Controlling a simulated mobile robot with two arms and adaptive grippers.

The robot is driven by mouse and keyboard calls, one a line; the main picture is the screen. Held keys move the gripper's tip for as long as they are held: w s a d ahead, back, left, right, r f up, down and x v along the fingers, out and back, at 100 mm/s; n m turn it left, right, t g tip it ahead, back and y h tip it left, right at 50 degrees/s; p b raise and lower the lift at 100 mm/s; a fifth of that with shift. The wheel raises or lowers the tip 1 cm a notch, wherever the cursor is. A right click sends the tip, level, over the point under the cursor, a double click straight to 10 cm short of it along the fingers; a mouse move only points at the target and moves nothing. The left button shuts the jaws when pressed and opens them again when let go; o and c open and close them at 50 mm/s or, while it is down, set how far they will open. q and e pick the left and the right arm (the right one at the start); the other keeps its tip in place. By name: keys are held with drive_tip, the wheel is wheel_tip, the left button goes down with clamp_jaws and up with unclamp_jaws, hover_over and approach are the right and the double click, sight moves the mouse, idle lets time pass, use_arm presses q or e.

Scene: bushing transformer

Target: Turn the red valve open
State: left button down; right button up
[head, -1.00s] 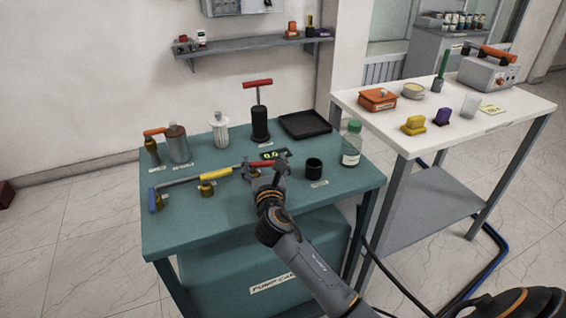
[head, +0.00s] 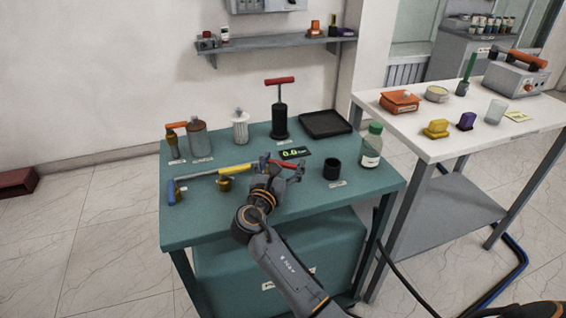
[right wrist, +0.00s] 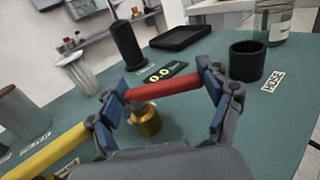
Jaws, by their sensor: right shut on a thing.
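The red valve handle (right wrist: 165,90) lies between the blue finger pads of my right gripper (right wrist: 165,95) in the right wrist view, above a brass valve body (right wrist: 145,120). In the head view, my right gripper (head: 283,170) is at the teal table, with its fingers at the right end of the pipe line, where the red handle (head: 280,163) shows only in part. The gripper is shut on this handle. The left gripper is not in view.
A yellow handle (head: 234,168) and a blue handle (head: 171,192) lie left along the line. A small display (head: 295,153) is just behind the gripper. A black cup (head: 332,169) and a green-capped bottle (head: 371,146) stand to the right. The table's front is clear.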

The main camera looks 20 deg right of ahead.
drive_tip(key=o, duration=1.7)
drive_tip(key=shift+c, duration=0.2)
